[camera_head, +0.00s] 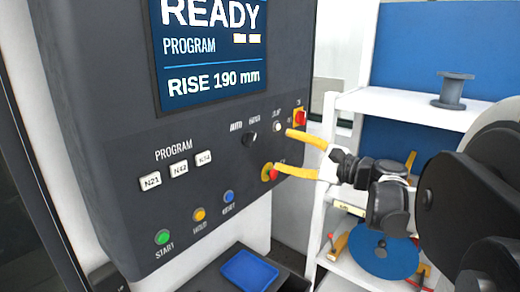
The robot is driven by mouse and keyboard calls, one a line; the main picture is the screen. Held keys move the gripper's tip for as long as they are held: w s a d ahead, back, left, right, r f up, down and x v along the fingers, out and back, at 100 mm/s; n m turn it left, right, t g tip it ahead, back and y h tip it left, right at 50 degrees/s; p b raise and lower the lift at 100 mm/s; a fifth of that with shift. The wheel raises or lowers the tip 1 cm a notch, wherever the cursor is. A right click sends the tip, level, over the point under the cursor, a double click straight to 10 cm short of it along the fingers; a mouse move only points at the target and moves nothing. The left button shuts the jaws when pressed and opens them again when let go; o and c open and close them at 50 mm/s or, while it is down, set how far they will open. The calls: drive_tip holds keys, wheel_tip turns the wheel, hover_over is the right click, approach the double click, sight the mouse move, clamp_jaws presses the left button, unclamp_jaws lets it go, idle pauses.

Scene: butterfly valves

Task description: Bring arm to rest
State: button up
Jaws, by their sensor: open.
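My gripper (292,153) has two yellow fingers spread apart, and I see nothing between them. It points left, in front of the right edge of a dark grey control panel (115,115). The lower finger's tip overlaps a red and yellow button (269,173) in the picture; I cannot tell whether they touch. The upper finger's tip is just right of a small white knob (277,127). My arm reaches in from the right side of the picture.
The panel has a screen (215,55) reading READY and RISE 190 mm, a black selector knob (249,139), and green, yellow and blue buttons. A blue tray (249,270) is below. White shelves (390,103) at right hold a grey flanged part (454,90) and a blue disc (383,253).

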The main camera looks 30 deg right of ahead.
idle(0.3)
drive_tip(key=s+a+f+n+g+b, duration=0.2)
drive_tip(key=a+f+n+g+b, duration=0.25)
drive_tip(key=a+f, duration=0.55)
drive_tip(key=s+a+f+n+g+b, duration=0.2)
drive_tip(key=a+f+n+g+b, duration=0.15)
drive_tip(key=a+f+b, duration=0.45)
drive_tip(key=s+a+f+n+h+b, duration=0.1)
drive_tip(key=s+f+n+h+b, duration=0.1)
drive_tip(key=s+f+n, duration=0.2)
drive_tip(key=s+a+f+n+g+h+b, duration=0.1)
drive_tip(key=s+a+f+n+h+b, duration=0.1)
drive_tip(key=f, duration=0.8)
drive_tip(key=s+a+f+n+h+b, duration=0.1)
drive_tip(key=s+f+n+h+b, duration=0.1)
drive_tip(key=s+f+n+b, duration=0.2)
wheel_tip(320, 180, down, 4)
drive_tip(key=shift+s+a+r+n+g, duration=0.1)
drive_tip(key=shift+s+a+n+g, duration=0.25)
drive_tip(key=shift+s+n, duration=0.8)
